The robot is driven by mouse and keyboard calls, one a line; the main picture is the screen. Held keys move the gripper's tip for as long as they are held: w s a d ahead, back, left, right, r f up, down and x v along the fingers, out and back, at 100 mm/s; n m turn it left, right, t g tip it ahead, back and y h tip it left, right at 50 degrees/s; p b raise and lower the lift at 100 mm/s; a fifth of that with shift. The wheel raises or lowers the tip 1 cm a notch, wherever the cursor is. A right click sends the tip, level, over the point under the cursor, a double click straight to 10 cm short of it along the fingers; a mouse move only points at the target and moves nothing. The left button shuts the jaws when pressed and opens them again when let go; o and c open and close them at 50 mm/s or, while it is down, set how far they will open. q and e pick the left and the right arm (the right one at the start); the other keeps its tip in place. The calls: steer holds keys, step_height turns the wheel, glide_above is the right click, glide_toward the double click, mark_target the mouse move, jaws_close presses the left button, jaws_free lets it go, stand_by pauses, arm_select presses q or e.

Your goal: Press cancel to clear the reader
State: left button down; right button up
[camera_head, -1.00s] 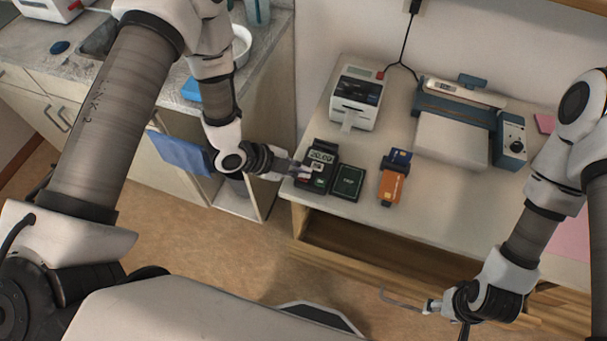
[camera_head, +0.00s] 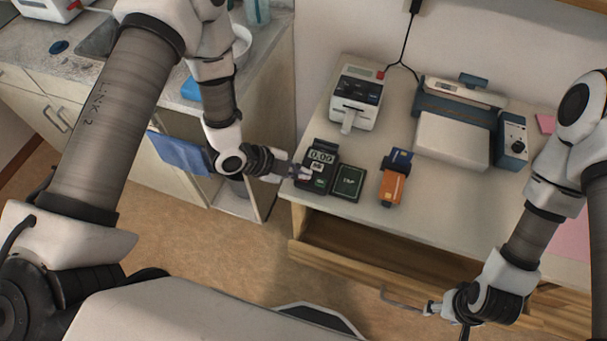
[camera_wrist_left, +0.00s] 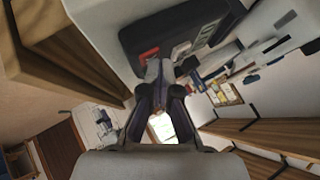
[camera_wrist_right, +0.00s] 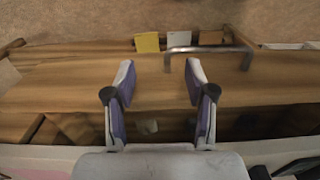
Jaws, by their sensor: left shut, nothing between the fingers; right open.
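The dark card reader (camera_head: 319,165) stands at the left front of the desk, its lit screen reading 0.00. In the left wrist view the reader (camera_wrist_left: 185,25) is at the top, with a red key (camera_wrist_left: 149,54) at its near end. My left gripper (camera_head: 296,172) is shut and empty at the reader's left side. In the left wrist view its fingertips (camera_wrist_left: 158,72) are close to the red key; I cannot tell whether they touch it. My right gripper (camera_head: 432,307) is open and empty by the drawer; it also shows in the right wrist view (camera_wrist_right: 160,80).
A dark pad (camera_head: 347,181) lies right of the reader, then an orange card holder (camera_head: 392,187). A white printer (camera_head: 357,97) and a blue-grey device (camera_head: 455,110) stand behind. The drawer (camera_head: 360,260) below is open, its handle (camera_wrist_right: 207,50) near my right gripper.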

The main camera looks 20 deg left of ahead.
arm_select(q)
steer(key=shift+r, duration=0.1)
steer(key=shift+r+p, duration=0.65)
steer(key=shift+r, duration=0.1)
step_height(320, 180, up, 5)
steer(key=p, duration=0.4)
